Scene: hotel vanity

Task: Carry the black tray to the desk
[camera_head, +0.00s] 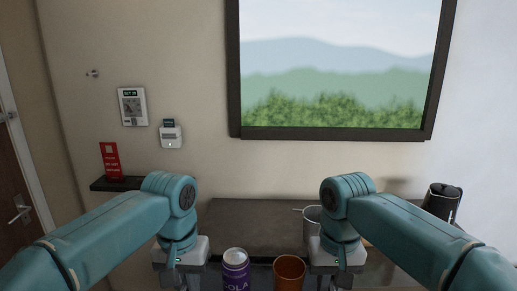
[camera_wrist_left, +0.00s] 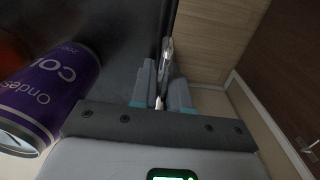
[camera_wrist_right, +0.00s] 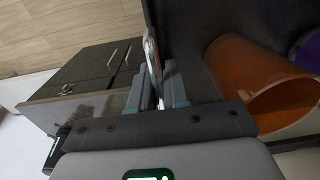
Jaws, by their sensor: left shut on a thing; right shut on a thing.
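The black tray (camera_wrist_left: 120,35) shows in the left wrist view and also in the right wrist view (camera_wrist_right: 185,35). It carries a purple cola can (camera_head: 236,268) and an orange cup (camera_head: 289,271). My left gripper (camera_wrist_left: 161,95) is shut on a metal handle at the tray's left side. My right gripper (camera_wrist_right: 156,95) is shut on the handle at the right side. In the head view most of the tray is cut off below, and the fingertips cannot be made out. The dark desk top (camera_head: 250,222) lies beyond the tray against the wall.
A light cup (camera_head: 312,217) with a stirrer stands on the desk, partly behind my right arm. A black kettle (camera_head: 441,202) stands at the right. A small shelf (camera_head: 116,184) with a red card (camera_head: 110,160) is on the wall at left. The desk's left and middle look clear.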

